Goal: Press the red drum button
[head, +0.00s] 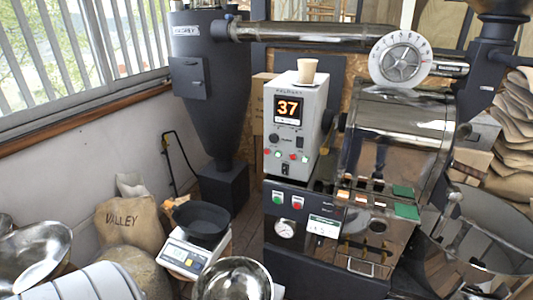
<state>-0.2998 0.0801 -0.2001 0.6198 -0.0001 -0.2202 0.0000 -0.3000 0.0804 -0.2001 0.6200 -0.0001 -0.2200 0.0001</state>
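A red button (298,202) sits on the dark front panel of the roaster, below the grey control box (295,120). A green button (278,197) is directly to its left on the same panel. Nothing covers the red button. The control box above shows "37" on its display (288,108) and has small red and green lights or buttons low on its face; their labels are too small to read. Neither of my grippers can be made out in the head view.
A paper cup (307,70) stands on the control box. A gauge (285,228) and a white card (323,226) are below the buttons. The shiny drum (395,130) is to the right. A scale (186,256) with a black pan (202,221) and a metal bowl (235,279) stand front left.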

